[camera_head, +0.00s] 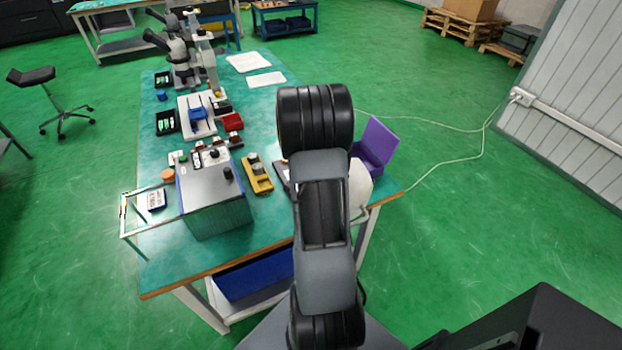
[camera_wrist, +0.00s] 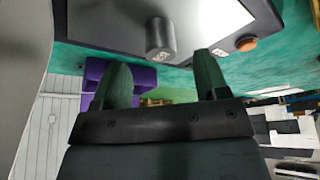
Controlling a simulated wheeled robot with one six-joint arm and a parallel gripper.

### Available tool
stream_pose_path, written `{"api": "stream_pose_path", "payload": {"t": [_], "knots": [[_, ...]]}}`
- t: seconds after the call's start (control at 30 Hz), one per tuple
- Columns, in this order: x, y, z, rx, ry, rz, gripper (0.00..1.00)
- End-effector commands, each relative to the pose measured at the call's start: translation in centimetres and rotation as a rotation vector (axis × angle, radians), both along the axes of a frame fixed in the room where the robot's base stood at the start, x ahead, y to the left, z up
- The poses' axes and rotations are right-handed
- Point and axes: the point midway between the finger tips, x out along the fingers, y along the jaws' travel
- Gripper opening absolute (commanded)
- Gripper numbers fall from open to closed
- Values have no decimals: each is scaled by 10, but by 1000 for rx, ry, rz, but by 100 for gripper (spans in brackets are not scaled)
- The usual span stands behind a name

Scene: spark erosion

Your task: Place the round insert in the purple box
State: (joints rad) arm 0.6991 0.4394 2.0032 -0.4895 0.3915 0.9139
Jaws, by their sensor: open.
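The purple box (camera_head: 372,146) stands at the table's right edge in the head view, its lid raised. In the wrist view part of the purple box (camera_wrist: 92,72) shows behind the left finger. My gripper (camera_wrist: 161,80) is open, with nothing between its fingers. A grey cylinder (camera_wrist: 160,36) with a small marking stands on a dark-rimmed plate, beyond the fingertips and apart from them. I cannot tell if this is the round insert. In the head view my arm hides my gripper.
A round orange part (camera_wrist: 246,43) lies beside the plate's corner. A grey machine box (camera_head: 213,195), a yellow holder (camera_head: 258,176) and a red bin (camera_head: 232,122) stand on the green table (camera_head: 262,232). Microscopes (camera_head: 180,55) stand farther back. The floor right of the table is clear except for a cable.

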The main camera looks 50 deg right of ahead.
Motion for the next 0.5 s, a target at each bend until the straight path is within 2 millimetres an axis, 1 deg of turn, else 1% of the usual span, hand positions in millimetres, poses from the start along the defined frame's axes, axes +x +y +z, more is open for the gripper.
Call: {"api": "stream_pose_path", "payload": {"t": [0.17,0.4,0.5], "knots": [[3,-7,-12,2,1,2,68],[8,-19,-40,0,2,1,68],[9,-22,-45,-1,0,0,68]]}}
